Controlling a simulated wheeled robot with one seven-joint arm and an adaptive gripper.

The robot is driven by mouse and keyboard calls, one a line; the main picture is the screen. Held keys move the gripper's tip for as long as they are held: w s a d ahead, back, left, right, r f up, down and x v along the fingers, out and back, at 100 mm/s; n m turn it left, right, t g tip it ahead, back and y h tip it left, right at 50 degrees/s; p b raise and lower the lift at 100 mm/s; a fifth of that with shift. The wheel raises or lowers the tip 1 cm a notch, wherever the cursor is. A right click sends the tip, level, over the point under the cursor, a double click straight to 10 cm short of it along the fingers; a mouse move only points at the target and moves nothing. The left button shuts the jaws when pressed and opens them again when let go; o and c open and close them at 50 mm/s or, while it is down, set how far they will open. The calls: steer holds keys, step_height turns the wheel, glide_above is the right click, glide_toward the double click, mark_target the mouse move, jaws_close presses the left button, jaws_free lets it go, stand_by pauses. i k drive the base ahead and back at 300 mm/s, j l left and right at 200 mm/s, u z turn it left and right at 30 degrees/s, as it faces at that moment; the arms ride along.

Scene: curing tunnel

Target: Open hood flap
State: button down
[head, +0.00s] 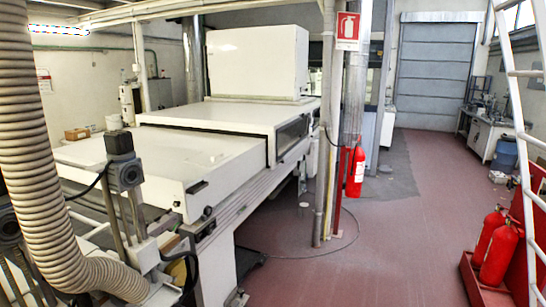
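The white curing tunnel (225,113) stands left of the middle in the head view. A broad, flat white cover panel (165,160) lies low at its near end, apparently closed; I cannot tell for sure whether it is the hood flap. A small dark handle or latch (197,187) sits on the panel's near right corner. A dark window slot (291,134) shows in the tunnel's right side. A large white box (258,62) stands on top at the back. My gripper is not in view.
A thick corrugated hose (40,150) and a post-mounted device (122,160) stand at the near left. Vertical pipes (328,130) and a red extinguisher (356,172) stand right of the tunnel. More extinguishers (497,250) and a white ladder (520,130) are at far right. The red floor (400,245) between is clear.

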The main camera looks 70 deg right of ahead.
mark_target(207, 158)
steer(key=z, duration=1.85)
steer(key=i+l, duration=0.2)
steer(key=i, duration=0.3)
steer(key=i+l+z, duration=0.1)
steer(key=i, duration=0.35)
steer(key=i+l, duration=0.25)
steer(key=i, duration=0.25)
steer(key=i+l, duration=0.15)
steer(key=i, duration=0.35)
steer(key=z, duration=0.05)
